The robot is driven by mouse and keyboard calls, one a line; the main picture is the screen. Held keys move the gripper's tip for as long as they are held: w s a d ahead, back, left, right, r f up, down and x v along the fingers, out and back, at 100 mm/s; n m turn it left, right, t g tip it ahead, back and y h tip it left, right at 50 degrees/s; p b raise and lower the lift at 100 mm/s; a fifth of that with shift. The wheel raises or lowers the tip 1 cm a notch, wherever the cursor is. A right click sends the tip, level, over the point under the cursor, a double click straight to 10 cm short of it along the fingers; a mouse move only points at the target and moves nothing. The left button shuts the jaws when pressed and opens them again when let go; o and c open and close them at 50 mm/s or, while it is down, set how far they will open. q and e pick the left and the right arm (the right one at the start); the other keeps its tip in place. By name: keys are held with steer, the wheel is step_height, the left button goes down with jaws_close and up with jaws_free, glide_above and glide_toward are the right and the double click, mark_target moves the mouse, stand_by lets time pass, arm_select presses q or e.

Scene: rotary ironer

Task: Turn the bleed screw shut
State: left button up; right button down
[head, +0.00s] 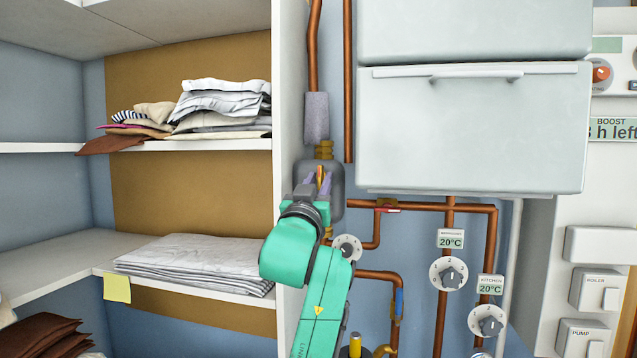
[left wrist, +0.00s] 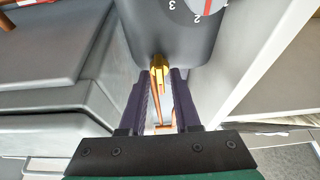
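The bleed screw (head: 320,177), a small brass piece, shows at the front of a dark grey rounded pump housing (head: 336,178). In the left wrist view the brass screw (left wrist: 159,66) sticks out below the grey housing (left wrist: 170,40). My left gripper (head: 318,183) is right at it. In the left wrist view its two dark purple fingers (left wrist: 160,82) stand apart, one on each side of the screw's line, with a gap between them. I cannot tell whether either finger touches the screw. My right gripper is in neither view.
A shelf wall (head: 287,100) stands close on the left, with folded linen (head: 195,262) beyond it. Copper pipes (head: 440,320) and a numbered dial (head: 346,248) lie right of my arm. A white cabinet (head: 472,130) juts out at upper right.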

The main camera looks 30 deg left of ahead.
arm_select(q)
steer(key=shift+o, duration=0.4)
steer(key=shift+w, duration=0.1)
steer(key=shift+s+f, duration=0.2)
steer(key=shift+s, duration=0.05)
steer(key=b+v, duration=0.6)
steer(key=v, duration=0.8)
